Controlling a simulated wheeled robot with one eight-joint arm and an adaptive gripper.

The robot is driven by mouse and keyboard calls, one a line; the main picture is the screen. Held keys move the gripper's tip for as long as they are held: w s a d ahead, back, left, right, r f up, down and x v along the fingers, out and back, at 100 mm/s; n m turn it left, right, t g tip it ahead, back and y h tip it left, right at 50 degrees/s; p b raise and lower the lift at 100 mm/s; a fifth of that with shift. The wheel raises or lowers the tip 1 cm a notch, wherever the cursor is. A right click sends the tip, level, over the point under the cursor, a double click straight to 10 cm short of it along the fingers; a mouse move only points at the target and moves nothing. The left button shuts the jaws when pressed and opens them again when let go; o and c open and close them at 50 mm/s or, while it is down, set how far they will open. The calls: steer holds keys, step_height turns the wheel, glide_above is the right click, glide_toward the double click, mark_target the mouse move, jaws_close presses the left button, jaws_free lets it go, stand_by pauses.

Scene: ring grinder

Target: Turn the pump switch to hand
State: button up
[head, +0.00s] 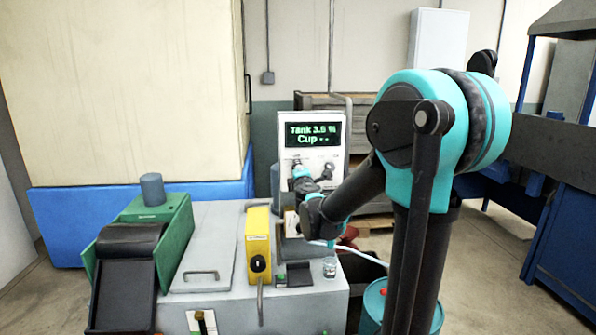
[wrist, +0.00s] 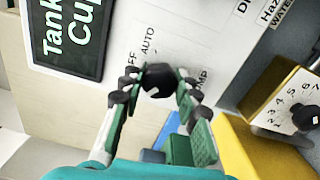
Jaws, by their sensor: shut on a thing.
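The pump switch (wrist: 157,81) is a black knob on the white control panel (wrist: 190,30). In the wrist view, my gripper (wrist: 158,82) has its two fingertips on either side of the knob and is shut on it. The lettering "AUTO" and part of "OFF" show above the knob, and "MP" shows to its lower right; no "hand" label is readable. In the head view, the control panel (head: 335,160) stands behind the grey machine, and my gripper (head: 300,172) is at its lower part. My gripper and arm partly hide the panel there, and the knob's pointer direction is unclear.
The panel's display (head: 313,134) reads "Tank 3.8 %" and "Cup --". A yellow box (head: 258,238) with a dial knob stands on the grey machine top, left of my forearm. A small glass (head: 329,267) stands near the front edge. A teal drum (head: 374,303) is beside the machine.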

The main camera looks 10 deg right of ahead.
stand_by(0.4)
steer(key=o, duration=1.2)
steer(key=s, duration=1.2)
